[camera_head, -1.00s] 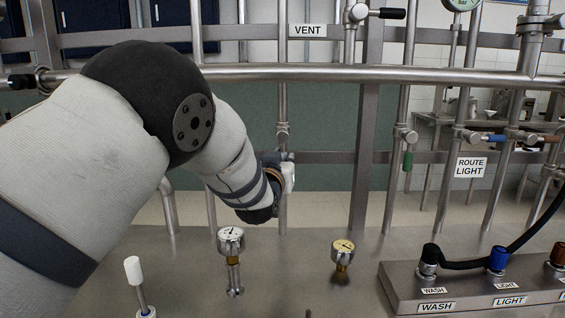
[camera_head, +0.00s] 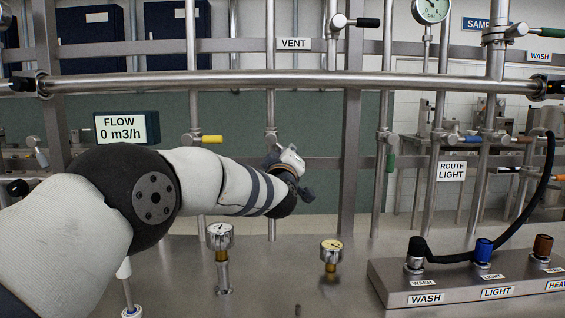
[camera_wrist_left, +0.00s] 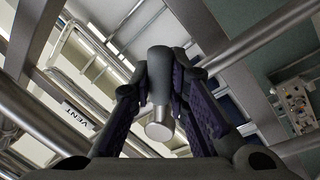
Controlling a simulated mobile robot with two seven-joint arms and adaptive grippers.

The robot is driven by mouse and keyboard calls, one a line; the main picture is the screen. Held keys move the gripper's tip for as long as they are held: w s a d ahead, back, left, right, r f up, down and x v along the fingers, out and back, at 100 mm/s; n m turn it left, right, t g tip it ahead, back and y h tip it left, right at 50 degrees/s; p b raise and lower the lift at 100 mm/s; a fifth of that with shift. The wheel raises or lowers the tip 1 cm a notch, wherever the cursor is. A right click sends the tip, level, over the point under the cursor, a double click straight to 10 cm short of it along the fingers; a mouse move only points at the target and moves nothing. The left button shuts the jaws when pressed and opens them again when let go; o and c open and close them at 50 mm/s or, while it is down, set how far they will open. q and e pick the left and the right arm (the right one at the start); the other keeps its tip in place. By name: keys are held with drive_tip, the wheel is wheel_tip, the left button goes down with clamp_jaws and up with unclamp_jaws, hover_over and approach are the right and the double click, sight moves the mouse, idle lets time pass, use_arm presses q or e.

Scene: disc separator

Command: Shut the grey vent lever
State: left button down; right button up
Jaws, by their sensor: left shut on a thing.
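The vent pipe (camera_head: 270,95) runs down beside the VENT label (camera_head: 293,44) in the head view. Its valve (camera_head: 270,136) sits just above my left gripper (camera_head: 287,160), whose fingertips are mostly hidden behind its own wrist there. In the left wrist view, my left gripper (camera_wrist_left: 161,72) is shut on the grey vent lever (camera_wrist_left: 159,131), a round-ended grey grip between the two dark finger pads. The VENT label (camera_wrist_left: 76,118) also shows in that view. My right gripper is not in view.
A yellow-handled valve (camera_head: 212,139) is left of the vent pipe, and a green-handled one (camera_head: 390,160) is to the right. A horizontal rail (camera_head: 300,79) crosses above my gripper.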

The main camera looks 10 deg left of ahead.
use_arm(q)
drive_tip(key=n, duration=0.1)
drive_tip(key=r+n+y, duration=0.1)
drive_tip(key=n, duration=0.1)
drive_tip(key=d+n, duration=0.1)
drive_tip(key=n, duration=0.1)
drive_tip(key=shift+w+r+b, duration=0.2)
drive_tip(key=shift+r+b, duration=0.15)
drive_tip(key=shift+b, duration=0.05)
drive_tip(key=n, duration=0.1)
drive_tip(key=r+n+y, duration=0.1)
drive_tip(key=n, duration=0.1)
drive_tip(key=shift+d, duration=0.2)
drive_tip(key=shift+r+n+y+b, duration=0.4)
drive_tip(key=shift+r+n, duration=0.25)
drive_tip(key=shift+n, duration=0.55)
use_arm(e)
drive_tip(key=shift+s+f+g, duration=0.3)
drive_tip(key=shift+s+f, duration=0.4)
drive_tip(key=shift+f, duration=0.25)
use_arm(q)
drive_tip(key=shift+r, duration=0.1)
drive_tip(key=c, duration=1.5)
unclamp_jaws()
drive_tip(key=shift+c, duration=0.2)
drive_tip(key=shift+d, duration=0.1)
drive_tip(key=v, duration=1.2)
